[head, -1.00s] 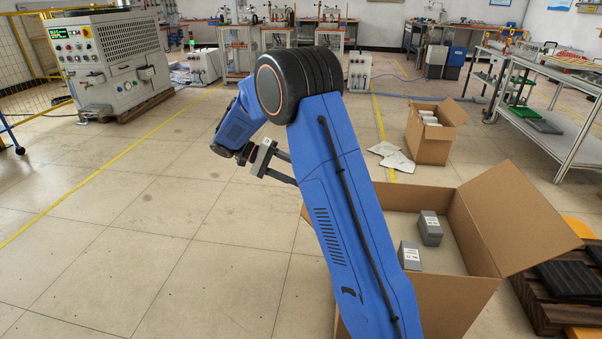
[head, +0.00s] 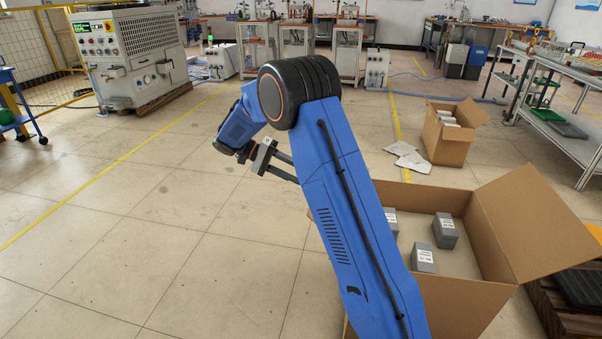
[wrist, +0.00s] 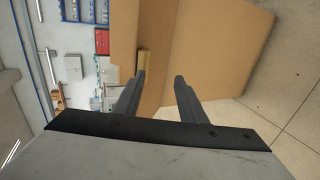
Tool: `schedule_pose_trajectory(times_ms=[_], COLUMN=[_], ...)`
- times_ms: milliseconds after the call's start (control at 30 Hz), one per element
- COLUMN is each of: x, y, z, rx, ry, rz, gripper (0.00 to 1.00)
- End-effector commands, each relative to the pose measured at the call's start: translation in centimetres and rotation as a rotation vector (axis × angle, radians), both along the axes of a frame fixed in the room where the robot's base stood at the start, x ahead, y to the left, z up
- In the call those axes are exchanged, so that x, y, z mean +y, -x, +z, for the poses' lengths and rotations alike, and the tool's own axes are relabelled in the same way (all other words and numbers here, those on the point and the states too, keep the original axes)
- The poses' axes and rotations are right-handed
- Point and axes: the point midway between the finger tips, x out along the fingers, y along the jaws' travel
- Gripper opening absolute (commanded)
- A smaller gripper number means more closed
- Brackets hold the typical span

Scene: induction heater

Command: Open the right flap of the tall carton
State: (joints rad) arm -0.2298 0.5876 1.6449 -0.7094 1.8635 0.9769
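The large brown carton (head: 430,300) stands at the lower right of the head view with its top open. Its right flap (head: 545,225) leans outward, away from the opening. Part of the carton's left side is hidden behind my arm. My gripper (head: 290,172) is left of the carton and above the floor, its fingers pointing right and partly hidden by my arm. In the wrist view my gripper (wrist: 162,88) has its fingers apart with nothing held.
Grey labelled boxes (head: 445,231) lie inside the carton. A smaller open carton (head: 450,145) and white papers (head: 408,156) are on the floor behind it. A dark pallet (head: 572,312) is at the right. The floor (head: 140,240) at the left is clear.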

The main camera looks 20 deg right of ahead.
Motion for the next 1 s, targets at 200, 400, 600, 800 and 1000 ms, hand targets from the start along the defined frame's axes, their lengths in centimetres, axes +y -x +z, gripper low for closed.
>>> schedule_pose_trajectory(times_ms=[200, 400, 600, 800, 1000], x=[1.0, 1.9, 2.8, 3.7, 4.5], y=[-0.7, -1.3, -1.9, -2.5, -3.1], z=[-0.4, -0.7, -1.0, -1.3, -1.7], rx=[0.000, 0.000, 0.000, 0.000, -0.001], ry=[0.000, 0.000, 0.001, 0.000, -0.001], rz=[0.001, 0.001, 0.001, 0.001, 0.001], gripper=[0.38, 0.38, 0.38, 0.38, 0.38])
